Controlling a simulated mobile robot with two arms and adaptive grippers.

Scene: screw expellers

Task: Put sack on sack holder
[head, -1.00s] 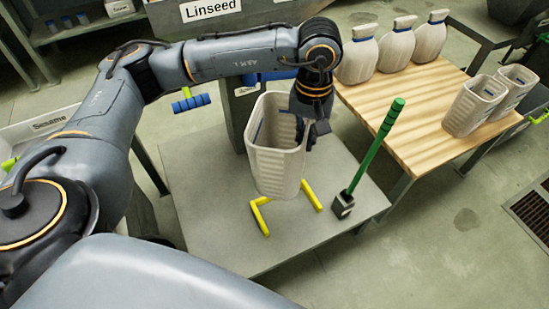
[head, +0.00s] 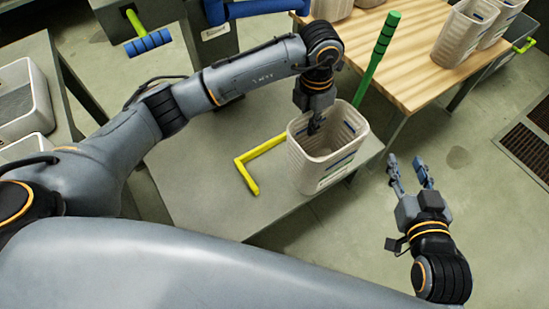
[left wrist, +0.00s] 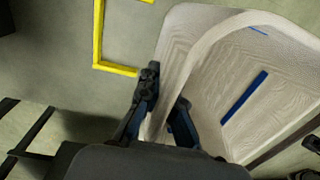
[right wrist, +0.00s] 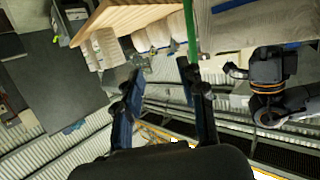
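The sack (head: 318,176) is a pale, open-topped woven container with blue stripes. It stands upright over the grey table (head: 205,180), right of a yellow angled bracket (head: 247,172); whether it touches the table is unclear. My left gripper (head: 315,128) reaches down to its far rim. In the left wrist view, the fingers (left wrist: 163,108) close on the sack wall (left wrist: 190,60) from both sides. My right gripper (head: 411,168) is open and empty, right of the sack and apart from it. No part is clearly identifiable as the sack holder; the yellow bracket may be it, partly hidden by the sack.
A green-handled tool (head: 380,50) stands upright behind the sack. A wooden table (head: 420,65) at the back right bears more sacks (head: 463,35). Blue bars (head: 262,8) on a machine are at the back. White bins (head: 25,105) stand at left. The floor on the right is clear.

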